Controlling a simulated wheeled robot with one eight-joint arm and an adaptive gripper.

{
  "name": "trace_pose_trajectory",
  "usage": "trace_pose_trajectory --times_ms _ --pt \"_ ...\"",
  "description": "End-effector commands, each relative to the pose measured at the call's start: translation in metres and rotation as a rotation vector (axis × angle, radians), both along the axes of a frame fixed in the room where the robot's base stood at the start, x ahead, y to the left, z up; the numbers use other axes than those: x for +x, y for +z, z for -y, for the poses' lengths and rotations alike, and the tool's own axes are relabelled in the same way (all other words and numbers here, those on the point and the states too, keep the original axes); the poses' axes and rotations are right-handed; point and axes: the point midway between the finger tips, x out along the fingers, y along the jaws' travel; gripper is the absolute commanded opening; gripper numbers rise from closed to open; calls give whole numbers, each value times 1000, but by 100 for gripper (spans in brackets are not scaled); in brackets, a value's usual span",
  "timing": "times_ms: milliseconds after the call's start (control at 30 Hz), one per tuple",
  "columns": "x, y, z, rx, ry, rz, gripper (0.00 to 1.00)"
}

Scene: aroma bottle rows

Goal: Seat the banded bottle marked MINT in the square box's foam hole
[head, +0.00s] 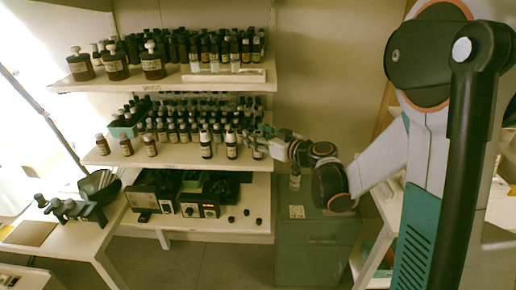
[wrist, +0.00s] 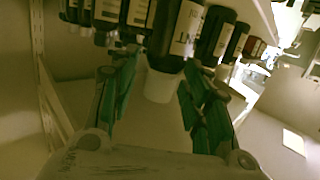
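My gripper (head: 262,139) is at the right end of the middle shelf, and its fingers (wrist: 160,95) are apart in the wrist view. A dark bottle (wrist: 176,38) with a pale label and white cap shows beyond and between the fingertips; that view looks upside down. I see a gap between cap and fingers. In the head view, white-capped bottles (head: 231,146) stand along the front of this shelf, one partly hidden by my gripper. No label reads clearly as MINT.
Rows of dark bottles (head: 180,130) crowd the middle shelf close to my gripper. The upper shelf (head: 170,80) holds more bottles. Black devices (head: 190,205) fill the lower shelf.

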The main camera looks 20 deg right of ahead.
Motion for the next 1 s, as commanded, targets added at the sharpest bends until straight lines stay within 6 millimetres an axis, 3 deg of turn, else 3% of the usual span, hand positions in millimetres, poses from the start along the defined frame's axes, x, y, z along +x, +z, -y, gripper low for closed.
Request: trace_pose_trajectory --times_ms 33,133,567,867,1000 --pt "0 0 0 0 0 0 24" --pt "0 0 0 0 0 0 4" --pt "0 5 0 0 0 0 3" --pt "-1 41 0 0 0 0 3" --pt "-28 37 16 0 -4 0 3"
